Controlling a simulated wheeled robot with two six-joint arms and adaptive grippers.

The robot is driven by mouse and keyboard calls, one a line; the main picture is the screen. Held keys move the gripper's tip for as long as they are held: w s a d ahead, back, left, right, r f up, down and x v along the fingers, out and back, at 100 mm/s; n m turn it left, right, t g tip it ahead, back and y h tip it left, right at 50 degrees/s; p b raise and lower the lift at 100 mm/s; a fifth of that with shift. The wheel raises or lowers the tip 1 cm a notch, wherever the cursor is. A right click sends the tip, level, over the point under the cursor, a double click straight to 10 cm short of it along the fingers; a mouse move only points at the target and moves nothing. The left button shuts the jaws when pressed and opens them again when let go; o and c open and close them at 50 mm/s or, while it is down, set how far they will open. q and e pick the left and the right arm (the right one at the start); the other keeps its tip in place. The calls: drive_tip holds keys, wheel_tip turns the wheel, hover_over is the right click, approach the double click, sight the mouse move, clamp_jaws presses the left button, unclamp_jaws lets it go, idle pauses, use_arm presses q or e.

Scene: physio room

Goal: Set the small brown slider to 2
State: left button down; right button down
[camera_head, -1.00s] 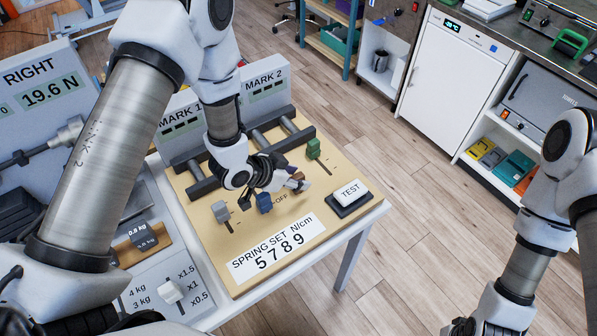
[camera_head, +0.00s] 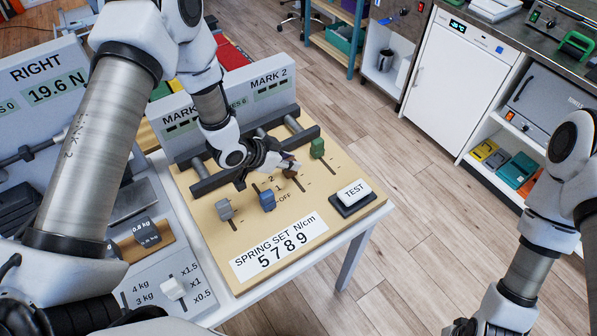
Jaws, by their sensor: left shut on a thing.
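The small brown slider (camera_head: 290,174) stands on the tan spring board (camera_head: 300,215), right of the printed 2, 1 and OFF marks (camera_head: 277,188). My left gripper (camera_head: 291,166) is shut on its upper part and hides some of it. The slider is near the level of the 2, but I cannot tell whether it is exactly there. A strip of its slot shows on the near side, towards OFF. The gripper comes in from the far left, low over the board. Only links of my right arm show at the right; its gripper is out of view.
A blue slider (camera_head: 267,200) stands close left of the marks, a grey slider (camera_head: 224,209) further left, and a green slider (camera_head: 318,147) to the right. Dark bars (camera_head: 215,182) cross behind. A TEST button (camera_head: 354,190) is at the front right. Floor right of the table is clear.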

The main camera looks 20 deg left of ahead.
use_arm(q)
drive_tip(key=shift+w+a, duration=0.5)
drive_tip(key=shift+a, duration=0.15)
drive_tip(key=shift+w, duration=0.1)
drive_tip(key=shift+d, duration=0.1)
drive_tip(key=c, duration=1)
unclamp_jaws()
drive_tip(key=shift+w+f, duration=0.2)
drive_tip(key=shift+s+a+r, duration=0.15)
drive_tip(key=shift+a+r, duration=0.05)
drive_tip(key=v, duration=1.1)
